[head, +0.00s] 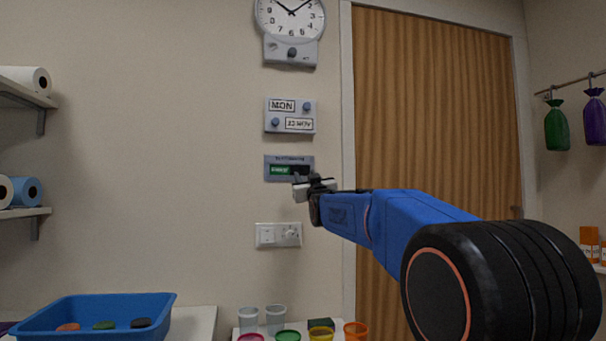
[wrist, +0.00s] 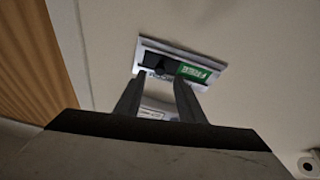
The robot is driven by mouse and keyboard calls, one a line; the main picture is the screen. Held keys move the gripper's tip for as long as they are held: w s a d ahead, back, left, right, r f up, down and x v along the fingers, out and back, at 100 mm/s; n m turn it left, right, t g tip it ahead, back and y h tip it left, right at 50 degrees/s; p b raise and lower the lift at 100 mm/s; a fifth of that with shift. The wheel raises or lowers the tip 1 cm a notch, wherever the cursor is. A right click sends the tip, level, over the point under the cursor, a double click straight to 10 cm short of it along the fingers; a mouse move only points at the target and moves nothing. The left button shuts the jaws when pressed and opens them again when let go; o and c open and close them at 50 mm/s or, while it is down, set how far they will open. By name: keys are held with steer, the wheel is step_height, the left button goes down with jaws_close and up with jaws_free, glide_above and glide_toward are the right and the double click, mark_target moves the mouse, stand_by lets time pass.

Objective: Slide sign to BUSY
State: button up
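The sliding sign (head: 280,168) is a grey plate on the wall beside the door frame. Its window shows a green panel with white lettering at the left and a dark part at the right; the lettering is too small to read. It also shows in the wrist view (wrist: 198,75), where the picture is turned and a dark knob stands near the middle. My gripper (head: 300,188) is just below the sign's right end in the head view. In the wrist view its two fingers (wrist: 157,92) are apart, with nothing between them, and their tips overlap the plate's edge. Contact cannot be told.
A switch plate (head: 278,235) is below the sign, and a calendar panel (head: 290,116) and a clock (head: 290,18) are above. The wooden door (head: 440,110) is to the right. A blue tray (head: 95,312) and several cups (head: 288,335) stand low in front.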

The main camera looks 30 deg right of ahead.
mark_target(302, 170)
steer(key=shift+x, duration=2.35)
jaws_close()
